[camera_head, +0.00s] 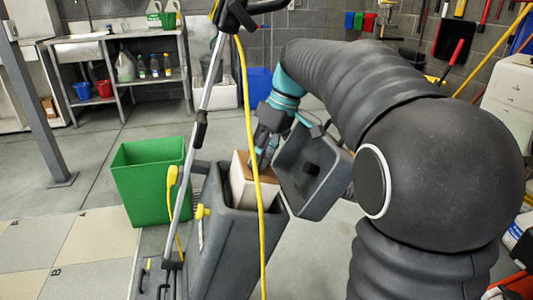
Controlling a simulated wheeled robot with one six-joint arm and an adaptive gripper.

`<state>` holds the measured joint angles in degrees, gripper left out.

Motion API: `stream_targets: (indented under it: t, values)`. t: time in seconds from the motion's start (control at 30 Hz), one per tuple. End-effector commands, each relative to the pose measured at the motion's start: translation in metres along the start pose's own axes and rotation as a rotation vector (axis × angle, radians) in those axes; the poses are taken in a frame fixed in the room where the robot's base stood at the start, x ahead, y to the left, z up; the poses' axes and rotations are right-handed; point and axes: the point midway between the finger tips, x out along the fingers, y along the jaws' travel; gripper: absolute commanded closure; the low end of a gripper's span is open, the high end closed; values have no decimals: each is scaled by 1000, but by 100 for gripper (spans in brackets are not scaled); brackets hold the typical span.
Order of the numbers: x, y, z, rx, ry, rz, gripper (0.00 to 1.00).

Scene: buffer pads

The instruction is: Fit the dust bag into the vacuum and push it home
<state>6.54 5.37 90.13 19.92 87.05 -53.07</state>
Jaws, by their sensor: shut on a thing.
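The grey vacuum (232,245) stands upright in the middle, with its lid (312,175) swung open to the right. The dust bag (240,192), a whitish block with a brown top panel, sits upright in the mouth of the vacuum's body, its upper part above the rim. Its lower part is hidden inside, so I cannot tell how deep it reaches. My gripper (262,158) comes down from above and is shut on the dust bag at its brown top. The yellow cord (248,120) crosses in front of the bag, and the fingertips are partly hidden.
The vacuum's metal handle tube (204,105) rises left of the bag. A green bin (143,180) stands on the floor to the left. A steel bench (110,60) with bottles and buckets is at the back wall. Tiled floor (75,245) at front left is clear.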

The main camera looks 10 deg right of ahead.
Motion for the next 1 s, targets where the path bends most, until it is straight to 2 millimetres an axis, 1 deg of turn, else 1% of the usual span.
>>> stream_targets:
  t: [0.03, 0.7, 1.0]
  values:
    - [5, 0, 0, -1, 0, 0, 100]
    - [44, 0, 0, 0, 1, 0, 100]
    - [55, 0, 0, 1, 0, 0, 100]
